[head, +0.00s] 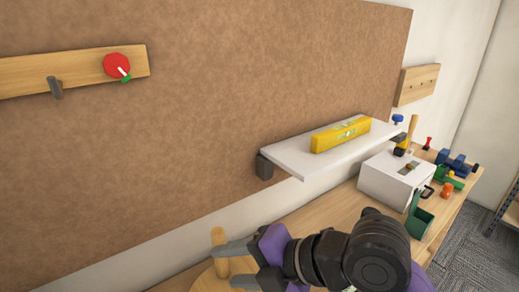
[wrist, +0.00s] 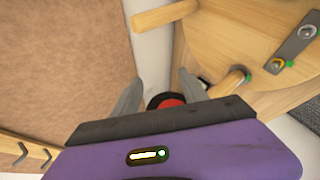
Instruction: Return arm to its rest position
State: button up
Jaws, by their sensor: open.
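My arm reaches in from the bottom of the head view. My gripper (head: 223,266) is purple and black with grey fingers, and points left over the bench. Its fingers are apart with nothing seen held between them. In the wrist view, my gripper (wrist: 160,84) shows two spread grey fingers. A red and black round thing (wrist: 170,101) shows beyond the gap between them, partly hidden by the gripper body. A wooden peg (head: 218,239) stands by the fingers in the head view; I cannot tell whether they touch it.
A white shelf (head: 290,154) carrying a yellow level (head: 341,134) juts out above my arm. A white box (head: 385,182) and several tools stand at right.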

jog(key=s+d+f+m+t+h, duration=0.4)
jog(key=s+d+f+m+t, duration=0.25)
jog(key=m, duration=0.75)
jog(key=s+d+f+m+t+h, duration=0.45)
jog(key=s+d+m, duration=0.25)
jog(key=m, duration=0.8)
jog(key=s+d+h, duration=0.1)
jog(key=s+d, duration=0.4)
jog(key=s, duration=0.4)
jog(key=s+d+m+h, duration=0.1)
jog(key=s+d, duration=0.5)
jog(key=s, duration=0.2)
jog(key=shift+s+f+g, duration=0.3)
jog(key=shift+s+f, duration=0.05)
jog(key=shift+o, duration=0.4)
